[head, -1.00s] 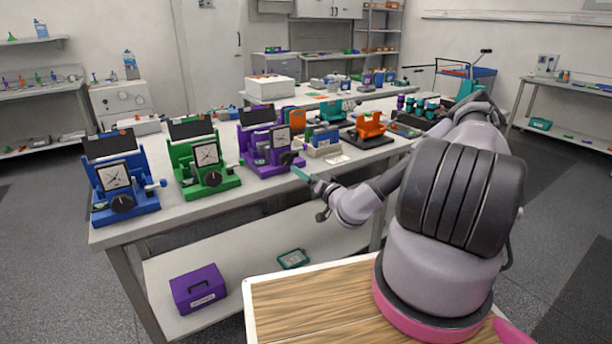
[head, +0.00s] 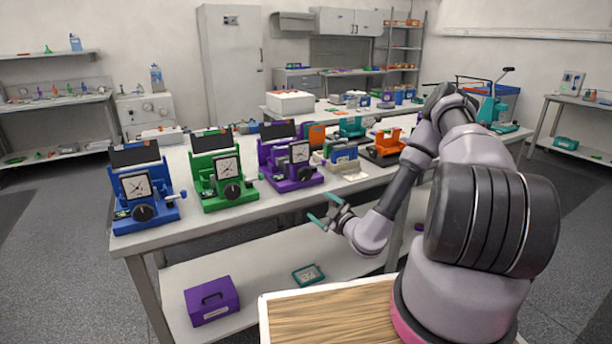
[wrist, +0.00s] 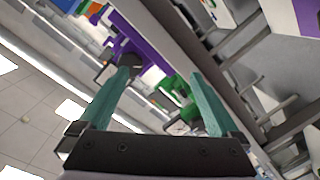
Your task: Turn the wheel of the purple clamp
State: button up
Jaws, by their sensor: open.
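The purple clamp (head: 277,177) stands upright on the bench, third from the left, with a white square dial (head: 299,152) on its front. Its black wheel (head: 305,172) is below the dial, facing the bench's front edge. My gripper (head: 322,207) is open and empty, with teal fingers spread. It hangs in front of the bench edge, below and slightly right of the wheel and apart from it. In the wrist view the purple clamp (wrist: 147,52) is tilted beyond my fingertips (wrist: 161,72). The left finger partly overlaps the area of its dark wheel.
A green clamp (head: 213,166) and a blue clamp (head: 135,183) stand to the left on the same bench (head: 245,209). An orange device (head: 387,143) and small boxes stand to the right. A purple box (head: 212,300) lies on the lower shelf. Space before the bench edge is free.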

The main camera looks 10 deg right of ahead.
jog(key=n, duration=0.4)
jog(key=n+t, duration=0.2)
jog(key=n, duration=2)
send_near(306, 175)
jog(key=x, duration=1)
jog(key=shift+w+f, duration=0.1)
jog(key=shift+w, duration=0.2)
